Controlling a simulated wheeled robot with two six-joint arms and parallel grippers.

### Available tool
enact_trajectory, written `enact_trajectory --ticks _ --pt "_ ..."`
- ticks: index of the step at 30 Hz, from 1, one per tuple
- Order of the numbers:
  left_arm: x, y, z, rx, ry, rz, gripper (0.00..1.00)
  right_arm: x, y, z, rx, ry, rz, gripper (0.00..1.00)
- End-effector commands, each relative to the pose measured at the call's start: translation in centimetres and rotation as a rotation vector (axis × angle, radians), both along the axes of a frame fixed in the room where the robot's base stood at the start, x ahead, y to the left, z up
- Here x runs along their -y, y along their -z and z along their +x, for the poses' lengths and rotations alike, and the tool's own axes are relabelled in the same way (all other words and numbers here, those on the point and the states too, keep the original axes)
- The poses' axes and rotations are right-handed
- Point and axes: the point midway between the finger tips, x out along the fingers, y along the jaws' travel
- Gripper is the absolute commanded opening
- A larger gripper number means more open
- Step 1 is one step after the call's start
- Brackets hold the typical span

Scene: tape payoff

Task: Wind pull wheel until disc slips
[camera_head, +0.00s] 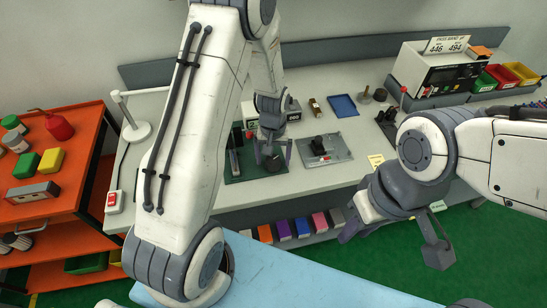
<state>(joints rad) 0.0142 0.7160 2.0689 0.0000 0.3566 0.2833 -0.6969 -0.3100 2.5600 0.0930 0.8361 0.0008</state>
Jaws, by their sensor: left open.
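A tape payoff rig stands on the bench on a dark green base plate (240,178). A dark upright post (233,160) rises at its left, and a dark round wheel (272,164) sits at its right; I cannot tell for sure that this is the pull wheel. My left gripper (273,155) points down over the round wheel, with its open fingers on either side of it. Whether they touch it is unclear. My arm and gripper hide part of the rig, and no disc can be made out. My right gripper (395,240) hangs open and empty in front of the bench.
A grey plate with a black fixture (320,148) lies right of the rig, beside a blue tray (343,105). A display unit (445,72) and coloured bins (500,76) stand at the back right. An orange shelf (70,165) stands left. A red-button box (114,202) is at the bench's left end.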

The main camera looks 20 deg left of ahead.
Motion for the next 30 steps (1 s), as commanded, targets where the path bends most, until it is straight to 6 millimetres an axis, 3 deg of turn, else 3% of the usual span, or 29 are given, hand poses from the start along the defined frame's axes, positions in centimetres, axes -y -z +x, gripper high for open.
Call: enact_trajectory --ticks 5,12,18,30 --pt "0.0 -1.8 0.2 0.006 0.000 0.000 0.93 0.0 0.4 0.0 0.000 0.000 0.000 0.34" --pt "0.0 -6.6 0.2 0.008 0.000 0.000 0.93 0.0 1.2 0.0 0.000 -0.001 0.000 0.34" --pt "0.0 -9.5 0.2 0.005 0.000 0.001 0.93 0.0 1.5 0.0 0.000 -0.001 0.000 0.34" --pt "0.0 -10.4 0.1 0.001 0.000 0.000 0.93 0.0 1.5 0.0 0.000 -0.001 0.000 0.34"
